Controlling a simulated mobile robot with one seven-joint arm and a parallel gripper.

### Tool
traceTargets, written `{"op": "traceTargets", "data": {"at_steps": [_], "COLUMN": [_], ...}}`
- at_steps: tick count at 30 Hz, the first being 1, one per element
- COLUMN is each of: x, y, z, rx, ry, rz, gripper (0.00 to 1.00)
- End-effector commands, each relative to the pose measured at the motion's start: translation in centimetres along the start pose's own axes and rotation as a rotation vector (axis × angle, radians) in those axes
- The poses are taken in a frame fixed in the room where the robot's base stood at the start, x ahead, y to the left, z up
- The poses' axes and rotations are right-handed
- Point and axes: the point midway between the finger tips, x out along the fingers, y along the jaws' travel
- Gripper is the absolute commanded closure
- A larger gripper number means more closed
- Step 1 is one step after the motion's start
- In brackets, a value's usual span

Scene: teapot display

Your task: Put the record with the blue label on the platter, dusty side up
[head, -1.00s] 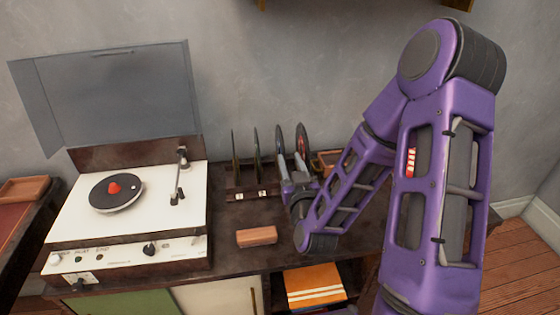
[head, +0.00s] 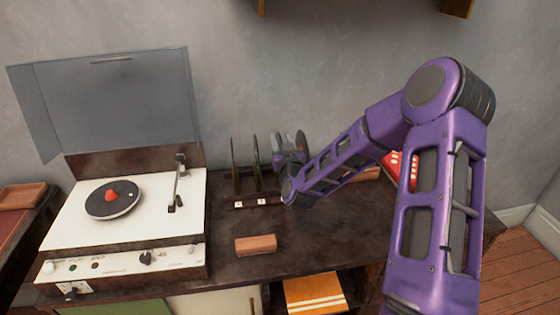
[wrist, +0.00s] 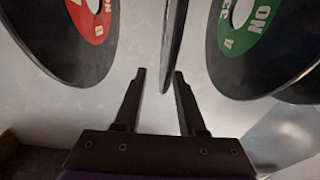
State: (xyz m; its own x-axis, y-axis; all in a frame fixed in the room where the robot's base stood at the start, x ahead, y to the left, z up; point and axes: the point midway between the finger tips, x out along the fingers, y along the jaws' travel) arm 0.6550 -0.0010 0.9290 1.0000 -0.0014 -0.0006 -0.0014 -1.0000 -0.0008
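The platter (head: 112,199) of the white turntable is black, with a red piece at its centre. Dark records stand on edge in a rack (head: 240,202). My gripper (wrist: 160,76) is open at the rack. In the wrist view a record seen nearly edge-on (wrist: 172,42) reaches down between the fingertips; whether they touch it is unclear, and its label does not show. A red-label record (wrist: 92,38) is to the left and a green-label record (wrist: 262,45) to the right. No blue label shows. In the head view my arm hides part of the rack.
The turntable's clear lid (head: 110,95) stands open at the back left. A brown block (head: 256,245) lies on the dark cabinet top in front of the rack. Bare top lies around the block. An orange striped item (head: 314,294) sits on the shelf below.

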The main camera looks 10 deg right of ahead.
Motion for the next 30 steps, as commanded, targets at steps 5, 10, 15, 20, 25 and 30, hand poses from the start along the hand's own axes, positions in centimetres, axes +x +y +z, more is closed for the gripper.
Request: {"op": "traceTargets", "data": {"at_steps": [5, 10, 15, 20, 25, 30], "x": [1.51, 1.57, 1.55, 1.54, 1.53, 1.53], "y": [-0.07, -0.09, -0.09, -0.10, -0.09, -0.10], "z": [-0.02, -0.05, -0.05, -0.05, -0.05, -0.05], "rx": [0.000, -0.001, -0.001, -0.001, -0.001, -0.001], "ry": [0.001, 0.001, 0.001, 0.001, 0.001, 0.001], "rz": [-0.001, -0.002, -0.002, -0.002, -0.002, -0.002], "gripper": [0.60, 0.60, 0.82, 1.00, 1.00, 1.00]}}
